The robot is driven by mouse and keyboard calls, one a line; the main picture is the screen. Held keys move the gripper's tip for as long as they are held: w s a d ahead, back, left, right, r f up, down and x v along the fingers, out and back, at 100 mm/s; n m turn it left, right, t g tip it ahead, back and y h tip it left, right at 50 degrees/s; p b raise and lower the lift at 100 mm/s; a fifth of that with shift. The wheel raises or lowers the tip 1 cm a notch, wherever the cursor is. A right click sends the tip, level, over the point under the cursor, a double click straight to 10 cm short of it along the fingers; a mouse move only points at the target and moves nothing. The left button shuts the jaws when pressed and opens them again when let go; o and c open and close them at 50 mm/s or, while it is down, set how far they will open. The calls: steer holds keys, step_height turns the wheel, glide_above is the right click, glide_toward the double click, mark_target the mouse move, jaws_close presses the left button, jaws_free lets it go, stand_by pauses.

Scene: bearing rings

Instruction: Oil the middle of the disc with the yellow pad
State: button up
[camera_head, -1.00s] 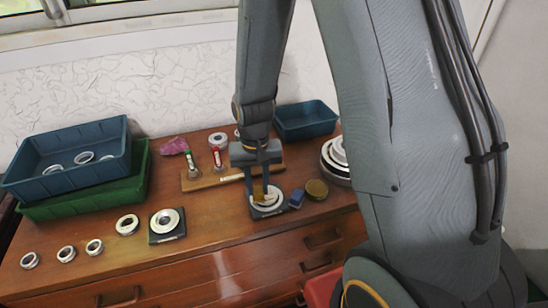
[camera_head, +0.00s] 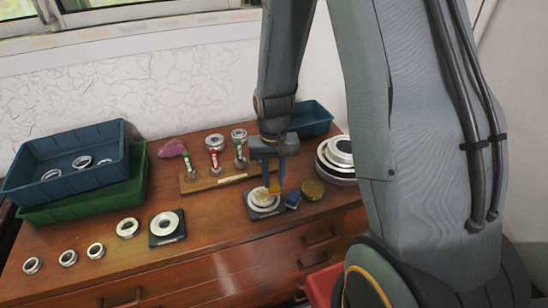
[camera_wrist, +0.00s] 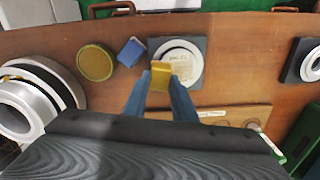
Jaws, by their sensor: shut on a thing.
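My gripper (camera_head: 274,180) is shut on the yellow pad (camera_head: 274,187), which also shows between its blue fingertips in the wrist view (camera_wrist: 160,77). Below stands a disc (camera_head: 252,203) with a pale rim and a beige, lettered middle, on a dark square base (camera_head: 263,214). In the wrist view the pad overlaps the left lower part of this disc (camera_wrist: 194,64). In the head view it is at the disc's right back side. I cannot tell whether pad and disc touch. The pad and fingers hide part of the disc.
A blue block (camera_head: 293,201) and a round brownish tin (camera_head: 313,190) stand close to the right of the disc. Behind is a wooden rack (camera_head: 205,183) with upright bottles. Another ring on a dark base (camera_head: 166,226) and loose rings are left. Stacked large rings (camera_head: 336,165) stand right.

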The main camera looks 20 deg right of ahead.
steer(key=shift+s+r+p, duration=0.1)
steer(key=shift+r+p, duration=0.2)
steer(key=shift+r, duration=0.5)
step_height(320, 180, up, 5)
steer(key=p, duration=0.4)
steer(key=shift+a+r+p, duration=0.1)
steer(key=shift+r+p, duration=0.05)
steer(key=shift+p, duration=1.15)
steer(key=shift+w, duration=0.2)
